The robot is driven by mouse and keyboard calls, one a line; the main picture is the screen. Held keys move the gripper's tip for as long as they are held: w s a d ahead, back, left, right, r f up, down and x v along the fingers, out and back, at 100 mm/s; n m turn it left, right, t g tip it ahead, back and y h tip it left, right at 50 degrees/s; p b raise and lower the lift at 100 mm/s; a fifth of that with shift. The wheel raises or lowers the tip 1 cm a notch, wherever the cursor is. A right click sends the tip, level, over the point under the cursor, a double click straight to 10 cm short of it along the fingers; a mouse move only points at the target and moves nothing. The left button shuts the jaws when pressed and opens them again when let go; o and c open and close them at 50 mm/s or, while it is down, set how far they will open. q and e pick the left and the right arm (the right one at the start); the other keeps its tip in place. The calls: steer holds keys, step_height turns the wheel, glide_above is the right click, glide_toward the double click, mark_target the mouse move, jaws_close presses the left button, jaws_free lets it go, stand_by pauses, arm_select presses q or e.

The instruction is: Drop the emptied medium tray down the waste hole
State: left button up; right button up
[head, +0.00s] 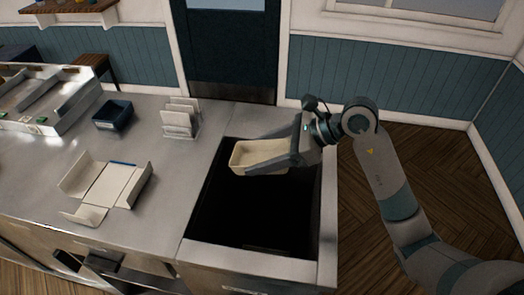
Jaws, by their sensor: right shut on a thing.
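The medium tray (262,152) is cream-coloured and looks empty. My right gripper (272,160) is shut on the right part of the tray and holds it above the far part of the waste hole. The waste hole (245,210) is a dark rectangular opening at the right end of the steel counter, and its inside is too dark to make out. The tray looks roughly level. My left gripper is not in view.
An unfolded white carton (108,186) lies on the steel counter (185,180) left of the hole. A small dark blue container (113,114) and a rack of upright pale pieces (181,118) stand farther back. A fryer unit (55,95) is at the far left.

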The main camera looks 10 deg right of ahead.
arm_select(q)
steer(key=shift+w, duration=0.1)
arm_select(e)
steer(key=shift+f, duration=0.1)
